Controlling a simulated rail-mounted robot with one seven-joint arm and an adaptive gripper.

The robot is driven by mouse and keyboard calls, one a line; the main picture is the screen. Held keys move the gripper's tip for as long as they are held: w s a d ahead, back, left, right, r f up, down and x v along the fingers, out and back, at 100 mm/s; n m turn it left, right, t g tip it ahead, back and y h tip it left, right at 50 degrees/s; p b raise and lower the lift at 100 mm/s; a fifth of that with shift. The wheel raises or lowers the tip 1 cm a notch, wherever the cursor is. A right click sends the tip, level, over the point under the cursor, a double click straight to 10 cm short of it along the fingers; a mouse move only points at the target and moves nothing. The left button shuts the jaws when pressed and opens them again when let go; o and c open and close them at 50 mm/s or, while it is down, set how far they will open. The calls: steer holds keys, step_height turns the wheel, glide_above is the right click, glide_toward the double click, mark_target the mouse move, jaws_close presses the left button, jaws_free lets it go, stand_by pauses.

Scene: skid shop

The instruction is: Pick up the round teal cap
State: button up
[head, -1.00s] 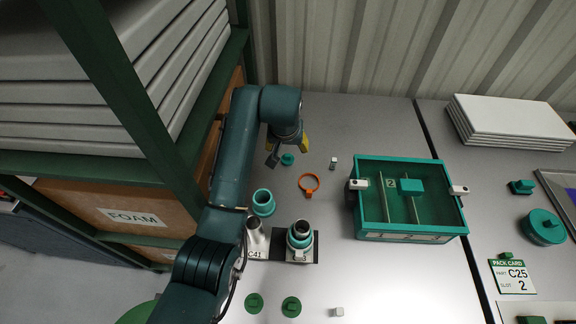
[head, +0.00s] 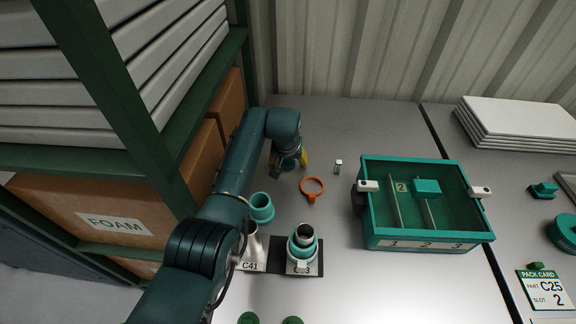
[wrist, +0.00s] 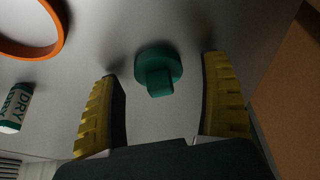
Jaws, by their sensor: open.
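The round teal cap (wrist: 157,66), a disc with a raised block-shaped grip, lies on the grey table in the wrist view. It sits between and slightly beyond the yellow-padded fingers of my gripper (wrist: 162,74), which are open with a gap on each side of the cap. In the head view my gripper (head: 290,162) is low over the table at the cap's spot and hides most of the cap.
An orange ring (head: 312,188) and a small white-capped canister (head: 338,166) lie right of my gripper. Teal-collared fittings (head: 302,245) stand nearer. A teal divided box (head: 428,238) stands further right. A shelf with cardboard boxes (head: 110,212) borders the left.

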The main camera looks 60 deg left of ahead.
steer(key=shift+r, duration=0.1)
steer(key=c, duration=0.8)
